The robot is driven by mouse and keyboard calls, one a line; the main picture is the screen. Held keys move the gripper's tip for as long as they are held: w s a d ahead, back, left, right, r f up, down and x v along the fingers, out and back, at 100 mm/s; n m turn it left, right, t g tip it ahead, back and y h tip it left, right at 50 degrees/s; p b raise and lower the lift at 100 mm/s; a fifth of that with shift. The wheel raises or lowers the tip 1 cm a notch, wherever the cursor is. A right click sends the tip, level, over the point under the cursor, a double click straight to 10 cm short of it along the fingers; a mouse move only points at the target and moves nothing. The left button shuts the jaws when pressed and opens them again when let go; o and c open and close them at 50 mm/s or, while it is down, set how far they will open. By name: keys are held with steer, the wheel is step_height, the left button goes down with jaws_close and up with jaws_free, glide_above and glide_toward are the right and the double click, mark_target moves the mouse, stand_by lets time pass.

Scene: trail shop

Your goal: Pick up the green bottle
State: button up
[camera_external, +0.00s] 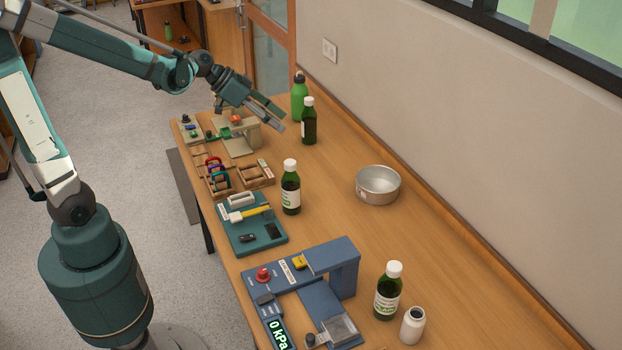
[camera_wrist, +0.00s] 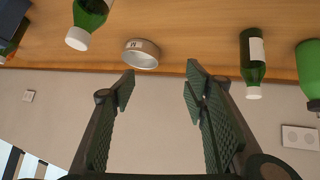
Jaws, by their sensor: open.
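A bright green bottle (camera_external: 298,100) with a dark cap stands upright at the far end of the table by the wall; it also shows at the right edge of the wrist view (camera_wrist: 309,68). A dark green bottle (camera_external: 309,126) with a white cap stands just in front of it, also in the wrist view (camera_wrist: 252,67). Similar white-capped bottles stand mid-table (camera_external: 291,194) and at the near end (camera_external: 387,297). My gripper (camera_external: 279,117) is open and empty above the table, left of the far bottles.
A metal bowl (camera_external: 378,185) stands near the wall. A blue press device (camera_external: 345,268), a white jar (camera_external: 412,326), a teal tray (camera_external: 250,246) and wooden boxes (camera_external: 256,174) occupy the table. A beige stand (camera_external: 244,133) is below my gripper. Bare wood lies between bowl and far bottles.

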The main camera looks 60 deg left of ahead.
steer(key=w+a+f+m+t+h+p, duration=0.1)
steer(key=w+a+f+t+p, duration=0.1)
steer(key=w+a, duration=0.75)
steer(key=m+t+p, duration=0.1)
steer(key=t, duration=0.1)
glide_toward(305, 97)
steer(key=w+f, duration=0.2)
steer(key=w, duration=0.2)
steer(key=shift+s+a+f, duration=0.1)
steer(key=shift+s+a, duration=0.05)
steer(key=shift+x, duration=1.3)
steer(key=shift+d+b+x, duration=0.2)
steer(key=shift+b+x, duration=0.25)
steer(key=shift+x, duration=2.15)
steer(key=shift+c, duration=0.7)
